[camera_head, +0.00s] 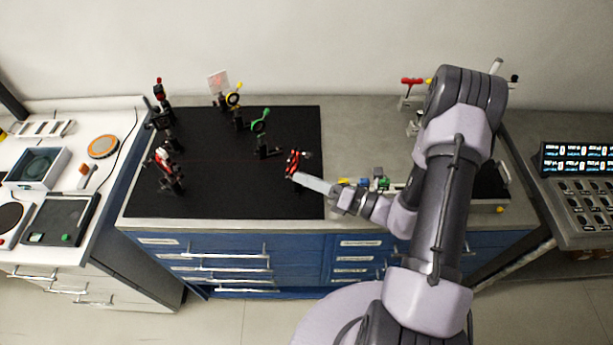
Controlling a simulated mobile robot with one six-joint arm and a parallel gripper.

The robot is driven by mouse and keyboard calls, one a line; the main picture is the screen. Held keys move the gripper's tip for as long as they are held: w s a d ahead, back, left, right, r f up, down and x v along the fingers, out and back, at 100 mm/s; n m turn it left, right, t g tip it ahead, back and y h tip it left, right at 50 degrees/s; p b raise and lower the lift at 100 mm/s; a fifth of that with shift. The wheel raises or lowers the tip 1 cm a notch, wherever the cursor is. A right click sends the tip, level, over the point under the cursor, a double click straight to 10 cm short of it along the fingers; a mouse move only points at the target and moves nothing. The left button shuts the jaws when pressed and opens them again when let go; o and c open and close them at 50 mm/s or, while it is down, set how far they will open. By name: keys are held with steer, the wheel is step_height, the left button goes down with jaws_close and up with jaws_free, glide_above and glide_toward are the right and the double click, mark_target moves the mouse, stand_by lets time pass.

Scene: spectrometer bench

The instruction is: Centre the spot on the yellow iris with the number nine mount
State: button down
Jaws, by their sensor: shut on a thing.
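The yellow iris (233,98) stands near the back of the black breadboard (210,200), in front of a pale card (217,80) with reddish marks. A red and black mount (293,160) stands near the board's right edge. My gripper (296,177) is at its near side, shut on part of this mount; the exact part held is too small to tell. No mount number is readable, so I cannot tell which is number nine. I cannot make out where the spot sits on the yellow iris.
A green iris (260,121) and a dark mount (266,148) stand left of my gripper. Several more mounts line the board's left side, including a red and white one (163,158). Small coloured blocks (364,183) lie close to my wrist. The front middle of the board is clear.

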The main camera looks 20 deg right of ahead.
stand_by(0.4)
steer(key=c, duration=1.4)
jaws_free()
steer(key=shift+o, duration=0.2)
steer(key=shift+d, duration=0.1)
steer(key=v, duration=1.7)
steer(key=shift+s+p, duration=0.25)
steer(key=shift+p, duration=0.2)
steer(key=shift+r, duration=0.1)
